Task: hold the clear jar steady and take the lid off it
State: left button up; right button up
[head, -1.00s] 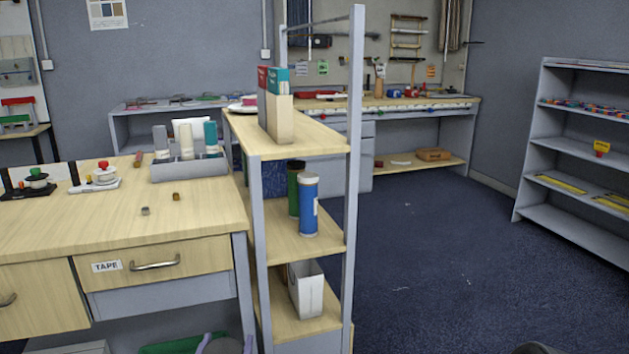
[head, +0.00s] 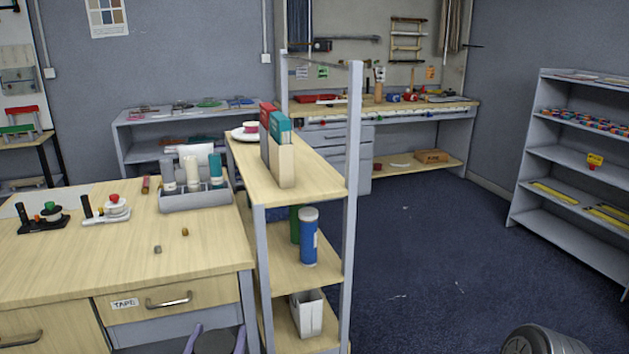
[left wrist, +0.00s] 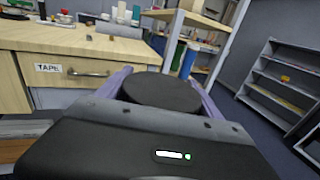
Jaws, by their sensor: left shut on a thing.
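My left gripper (head: 216,338) is at the bottom of the head view, its pale purple fingers on either side of a dark round lid (head: 217,343). In the left wrist view the lid (left wrist: 162,90) lies flat and level between the same fingers (left wrist: 160,85). The gripper is shut on the lidded jar. The clear body of the jar is hidden under the lid and behind the gripper, so I cannot tell how high the fingers grip it. My right gripper is not in view; only a dark rounded part of my right arm shows at the bottom right.
A wooden table (head: 90,262) with a TAPE drawer stands ahead at left, carrying a grey tray (head: 195,200) of bottles. A shelf rack (head: 300,180) stands beside it, with binders and a blue canister (head: 309,240). Blue floor (head: 430,270) is open to the right.

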pick_arm(q)
jog(key=shift+r, duration=0.35)
jog(key=shift+f, duration=0.15)
jog(key=shift+s+d+f+h, duration=0.15)
jog(key=shift+d+h, duration=0.15)
jog(key=s+d+f+m+g+h, duration=0.2)
jog(key=s+d+f+m+h, duration=0.1)
jog(key=d, duration=0.4)
jog(key=s+d+f+m+g+h, duration=0.2)
jog(key=s+d+f+m+h, duration=0.1)
jog(key=d+f+m+h, duration=0.2)
jog(key=d+h, duration=0.2)
jog(key=h, duration=0.1)
jog(key=shift+s+d+f, duration=0.15)
jog(key=shift+d+f, duration=0.05)
jog(key=shift+d, duration=0.2)
jog(key=shift+r, duration=0.1)
grip_shut()
